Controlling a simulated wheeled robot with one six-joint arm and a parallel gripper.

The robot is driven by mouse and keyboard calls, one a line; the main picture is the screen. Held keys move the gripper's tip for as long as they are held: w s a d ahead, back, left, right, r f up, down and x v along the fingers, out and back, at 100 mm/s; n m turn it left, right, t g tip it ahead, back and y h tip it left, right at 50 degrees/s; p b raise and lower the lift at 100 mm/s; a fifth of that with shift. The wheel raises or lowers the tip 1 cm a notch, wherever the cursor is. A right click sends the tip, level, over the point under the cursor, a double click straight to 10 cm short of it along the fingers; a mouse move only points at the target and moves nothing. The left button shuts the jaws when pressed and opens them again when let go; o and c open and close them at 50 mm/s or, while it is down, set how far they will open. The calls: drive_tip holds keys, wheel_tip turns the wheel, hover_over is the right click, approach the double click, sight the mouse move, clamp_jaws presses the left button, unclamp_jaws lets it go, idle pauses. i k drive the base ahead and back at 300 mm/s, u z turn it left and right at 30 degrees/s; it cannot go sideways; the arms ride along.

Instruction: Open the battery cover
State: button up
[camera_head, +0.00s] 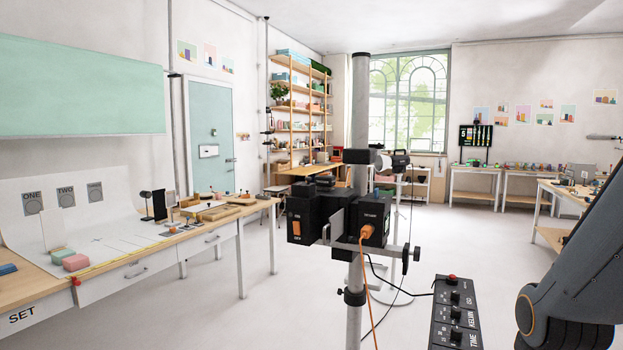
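A black device (312,208) is clamped to a grey upright pole (360,110) in the middle. An orange part (297,227) shows on its left block. An orange cable (363,250) plugs into the right block (374,222), which has small pale lettering. I cannot tell which part of the device is the battery cover, or whether it is open. My gripper is outside the picture; only a dark link of my arm shows at the right edge, apart from the device.
A black control box (456,314) with knobs and a red button stands low in front, right of the pole. A long workbench (130,268) with props runs along the left. Open floor (270,308) lies between the bench and pole. Tables (478,181) line the back right.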

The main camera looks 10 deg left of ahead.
sight(306, 189)
drive_tip(key=u, duration=0.6)
drive_tip(key=i, duration=0.65)
drive_tip(key=u, duration=0.65)
